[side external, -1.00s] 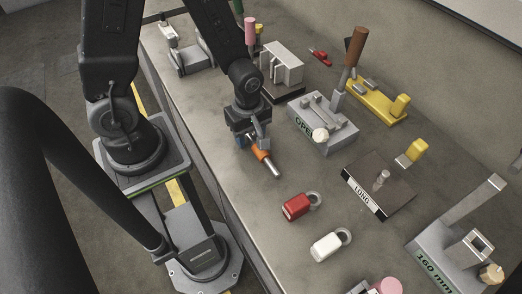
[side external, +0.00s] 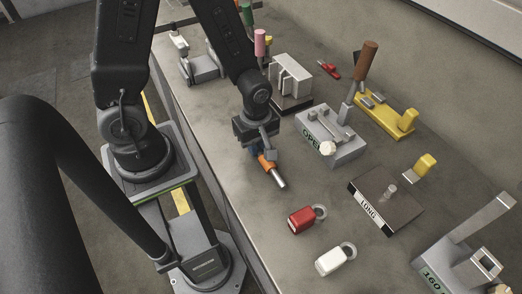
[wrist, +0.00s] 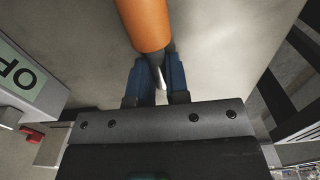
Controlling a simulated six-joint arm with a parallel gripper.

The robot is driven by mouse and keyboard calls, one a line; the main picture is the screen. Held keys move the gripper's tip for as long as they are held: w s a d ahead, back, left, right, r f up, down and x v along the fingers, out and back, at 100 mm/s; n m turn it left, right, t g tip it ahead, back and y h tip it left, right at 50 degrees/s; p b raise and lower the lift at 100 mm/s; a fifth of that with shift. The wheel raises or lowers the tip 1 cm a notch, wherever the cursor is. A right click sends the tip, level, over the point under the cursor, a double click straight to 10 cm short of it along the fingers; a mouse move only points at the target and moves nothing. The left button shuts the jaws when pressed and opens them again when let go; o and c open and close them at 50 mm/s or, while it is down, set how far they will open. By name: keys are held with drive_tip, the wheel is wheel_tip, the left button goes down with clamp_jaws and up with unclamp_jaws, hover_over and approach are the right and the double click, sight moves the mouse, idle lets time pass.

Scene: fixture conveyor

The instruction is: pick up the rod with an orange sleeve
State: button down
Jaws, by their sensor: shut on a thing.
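The rod with an orange sleeve (side external: 267,164) is at my gripper in the side external view, its bare metal end pointing down and right. The sleeve (wrist: 146,22) also shows large at the top of the wrist view. My gripper (side external: 259,153) is shut on the rod. In the wrist view, its blue fingers (wrist: 157,72) stand either side of a narrow grey part of the rod, just behind the sleeve. The fingers hide part of the rod. I cannot tell whether the rod touches the table.
A grey fixture marked OPEN (side external: 331,135) stands right of my gripper. A red padlock (side external: 301,221), a white padlock (side external: 331,262) and a dark block marked LONG (side external: 385,205) lie nearer the camera. The tabletop just left of the padlocks is clear.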

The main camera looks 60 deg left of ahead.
drive_tip(key=shift+r, duration=0.45)
wheel_tip(320, 180, up, 3)
drive_tip(key=shift+r, duration=0.15)
drive_tip(key=s+a+r, duration=0.3)
drive_tip(key=a+r, duration=0.3)
drive_tip(key=a, duration=0.5)
drive_tip(key=shift+s+r, duration=0.25)
drive_tip(key=shift+r, duration=0.1)
drive_tip(key=w+d+r, duration=0.1)
drive_tip(key=w+d, duration=0.4)
drive_tip(key=w, duration=0.5)
drive_tip(key=w+d+r, duration=0.2)
drive_tip(key=w+d, duration=0.4)
drive_tip(key=w, duration=0.5)
drive_tip(key=shift+w, duration=0.25)
